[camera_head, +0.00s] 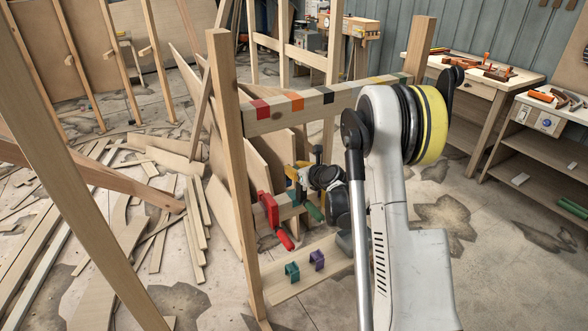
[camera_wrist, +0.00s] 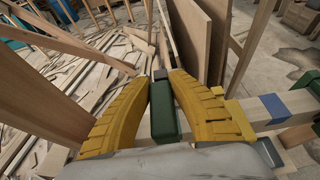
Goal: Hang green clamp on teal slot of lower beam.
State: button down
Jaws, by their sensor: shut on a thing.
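My gripper (camera_wrist: 165,85) has its yellow fingers closed around a dark green clamp (camera_wrist: 163,112), seen between them in the wrist view. In the head view my gripper (camera_head: 296,176) is beside the lower beam (camera_head: 291,212), partly hidden by my arm. The beam (camera_wrist: 242,111) also crosses the right of the wrist view, close to the right finger, with a blue patch (camera_wrist: 274,107). I cannot make out a teal slot on it. A green part (camera_head: 314,212) shows below my gripper; whether it belongs to the held clamp is unclear.
A red clamp (camera_head: 268,209) hangs at the lower beam's left end. Another green piece (camera_wrist: 305,84) is at the wrist view's right edge. The upper beam (camera_head: 340,95) has coloured patches. Teal (camera_head: 292,272) and purple (camera_head: 317,260) pieces sit on the bottom board (camera_head: 285,289).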

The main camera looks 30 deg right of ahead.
aim_at(289, 182)
jog(key=shift+f, duration=0.15)
jog(key=shift+f+b, duration=1.05)
jog(key=shift+f, duration=0.45)
jog(key=shift+f, duration=0.15)
jog(key=shift+f, duration=1.4)
jog(key=shift+f, duration=0.1)
jog(key=shift+f, duration=0.4)
jog(key=c, duration=1.2)
grip_release()
jog(key=shift+c, duration=0.2)
